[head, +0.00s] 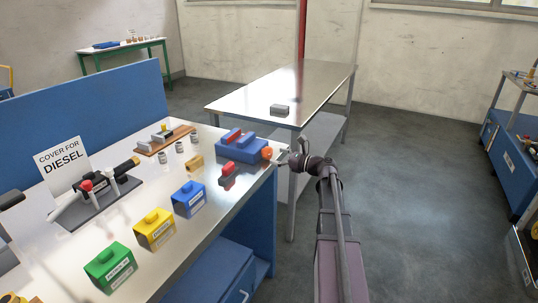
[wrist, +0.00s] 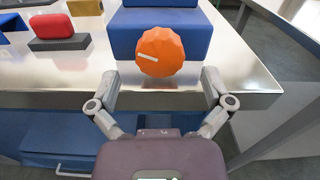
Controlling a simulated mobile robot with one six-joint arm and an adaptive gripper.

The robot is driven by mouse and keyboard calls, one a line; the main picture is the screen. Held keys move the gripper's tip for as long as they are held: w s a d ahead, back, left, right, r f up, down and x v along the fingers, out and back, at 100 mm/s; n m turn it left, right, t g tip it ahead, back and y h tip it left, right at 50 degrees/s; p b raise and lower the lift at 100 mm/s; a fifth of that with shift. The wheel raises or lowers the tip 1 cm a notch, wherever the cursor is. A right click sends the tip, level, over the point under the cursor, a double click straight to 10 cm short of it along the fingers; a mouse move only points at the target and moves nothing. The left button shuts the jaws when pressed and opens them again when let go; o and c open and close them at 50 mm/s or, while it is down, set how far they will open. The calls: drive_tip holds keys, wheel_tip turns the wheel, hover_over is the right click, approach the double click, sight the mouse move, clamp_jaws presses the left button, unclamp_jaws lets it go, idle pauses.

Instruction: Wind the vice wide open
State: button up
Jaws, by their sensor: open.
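The blue vice (head: 240,148) sits at the far right corner of the workbench, with a red jaw piece on top. Its orange knob (head: 267,153) faces the bench's right edge. In the wrist view the orange knob (wrist: 161,51) has a short white mark, pointing left and slightly up, and the blue vice body (wrist: 190,38) is behind it. My gripper (head: 284,154) is beside the knob. In the wrist view my gripper (wrist: 158,88) is open and empty, its fingers spread to either side below the knob.
A red block on a dark base (head: 228,175) stands near the vice. Blue (head: 189,199), yellow (head: 155,230) and green (head: 110,268) boxes line the bench front. A steel table (head: 320,84) with a small grey block stands behind. Open floor lies to the right.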

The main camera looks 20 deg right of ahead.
sight(271, 154)
drive_tip(key=shift+x, duration=1.7)
drive_tip(key=c, duration=1.1)
